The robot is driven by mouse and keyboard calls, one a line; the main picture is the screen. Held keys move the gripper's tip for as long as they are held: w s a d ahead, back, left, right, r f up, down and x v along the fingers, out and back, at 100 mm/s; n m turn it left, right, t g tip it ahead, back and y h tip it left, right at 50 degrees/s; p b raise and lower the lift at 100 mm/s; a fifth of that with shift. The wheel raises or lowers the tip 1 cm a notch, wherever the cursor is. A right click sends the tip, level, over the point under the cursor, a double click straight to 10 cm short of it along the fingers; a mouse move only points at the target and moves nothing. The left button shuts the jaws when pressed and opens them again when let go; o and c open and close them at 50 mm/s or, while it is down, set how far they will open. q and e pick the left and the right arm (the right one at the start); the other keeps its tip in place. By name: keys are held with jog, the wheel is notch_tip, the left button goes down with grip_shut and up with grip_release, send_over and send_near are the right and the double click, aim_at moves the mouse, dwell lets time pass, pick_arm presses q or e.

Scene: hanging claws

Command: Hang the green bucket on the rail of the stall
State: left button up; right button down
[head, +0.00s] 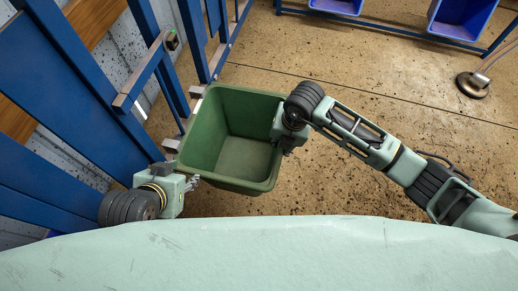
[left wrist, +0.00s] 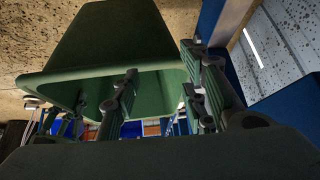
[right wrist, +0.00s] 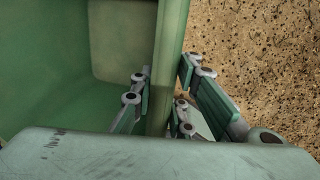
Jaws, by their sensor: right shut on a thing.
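The green bucket (head: 240,160) is open side up, beside the blue stall, in the head view. My right gripper (head: 284,138) is shut on its right wall; in the right wrist view the fingers (right wrist: 160,98) straddle that wall (right wrist: 168,60). My left gripper (head: 194,182) is open at the bucket's near left corner. In the left wrist view its fingers (left wrist: 160,90) are spread near the bucket's rim (left wrist: 100,76); contact is unclear. The stall's blue rail bars (head: 195,40) stand left of the bucket. Small grey metal pieces (head: 172,145) show at the bucket's left edge; whether they hook the rail is unclear.
Blue stall panels (head: 60,100) fill the left side, close to my left arm. Blue bins (head: 458,20) stand on a blue frame at the back right. A round metal base (head: 473,85) stands on the floor at right. The brown floor (head: 350,75) between is clear.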

pick_arm(q)
jog(key=shift+w+r, duration=0.1)
jog(key=shift+w, duration=0.15)
pick_arm(e)
jog(key=shift+w+a, duration=0.1)
pick_arm(q)
jog(key=shift+w+d+r+t, duration=0.2)
jog(key=shift+w+r+t, duration=0.05)
jog(key=shift+w, duration=0.15)
jog(key=shift+w+d+r+t, duration=0.15)
jog(key=shift+w+r+t, duration=0.1)
jog(key=shift+w, duration=0.15)
pick_arm(e)
jog(key=shift+f, duration=0.2)
pick_arm(q)
jog(key=shift+w+d+r+t+h+b, duration=0.2)
jog(key=shift+w+r+t+h+b, duration=0.15)
jog(key=shift+w, duration=0.3)
pick_arm(e)
jog(key=shift+f, duration=0.2)
pick_arm(q)
jog(key=shift+w+d+r+t, duration=0.15)
jog(key=shift+w+r+t, duration=0.1)
jog(key=shift+w+r, duration=0.15)
pick_arm(e)
jog(key=shift+f, duration=0.15)
